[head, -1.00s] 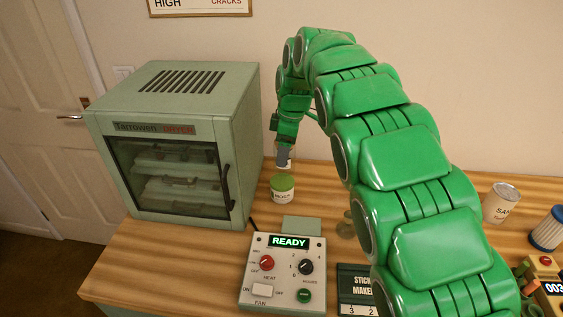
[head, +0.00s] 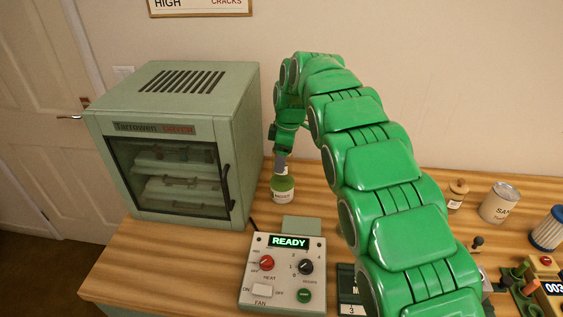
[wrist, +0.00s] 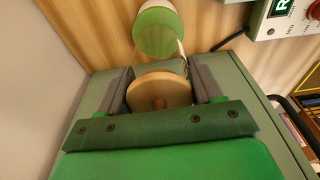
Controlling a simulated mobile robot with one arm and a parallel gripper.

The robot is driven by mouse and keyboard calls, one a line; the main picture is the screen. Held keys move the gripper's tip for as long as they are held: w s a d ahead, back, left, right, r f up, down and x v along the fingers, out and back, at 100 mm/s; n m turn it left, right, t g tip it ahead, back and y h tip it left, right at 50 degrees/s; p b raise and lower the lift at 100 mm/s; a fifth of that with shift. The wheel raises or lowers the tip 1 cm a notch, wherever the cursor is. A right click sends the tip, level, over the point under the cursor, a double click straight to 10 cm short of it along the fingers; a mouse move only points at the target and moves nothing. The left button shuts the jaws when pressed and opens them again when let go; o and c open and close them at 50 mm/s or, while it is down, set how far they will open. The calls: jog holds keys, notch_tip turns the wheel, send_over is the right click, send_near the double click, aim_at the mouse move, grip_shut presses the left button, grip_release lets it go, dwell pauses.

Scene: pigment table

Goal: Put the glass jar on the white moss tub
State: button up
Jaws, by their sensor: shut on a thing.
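My gripper (head: 281,166) is shut on the glass jar and points down beside the dryer. In the wrist view the jar's round wooden lid (wrist: 150,92) with its knob lies between the two fingers. The jar's clear body is hard to make out. The white moss tub (head: 283,197), with a green lid, stands on the table directly below the gripper. In the wrist view the tub's green lid (wrist: 157,32) shows just beyond the jar. The jar is over or at the tub's lid; I cannot tell whether they touch.
The green dryer (head: 180,135) stands close left of the gripper, its door shut. A control box (head: 284,272) reading READY is in front of the tub. At the right stand a small wood-lidded jar (head: 456,196), a labelled can (head: 499,203) and a blue ribbed cylinder (head: 547,230).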

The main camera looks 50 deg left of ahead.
jog(key=shift+f, duration=0.9)
jog(key=shift+f, duration=0.15)
jog(key=o, duration=1.2)
jog(key=shift+w+d+r, duration=0.2)
jog(key=shift+r, duration=1.85)
jog(key=shift+w+d+r, duration=0.25)
jog(key=shift+r, duration=1.75)
jog(key=shift+w+d+r, duration=0.2)
jog(key=shift+r, duration=1.85)
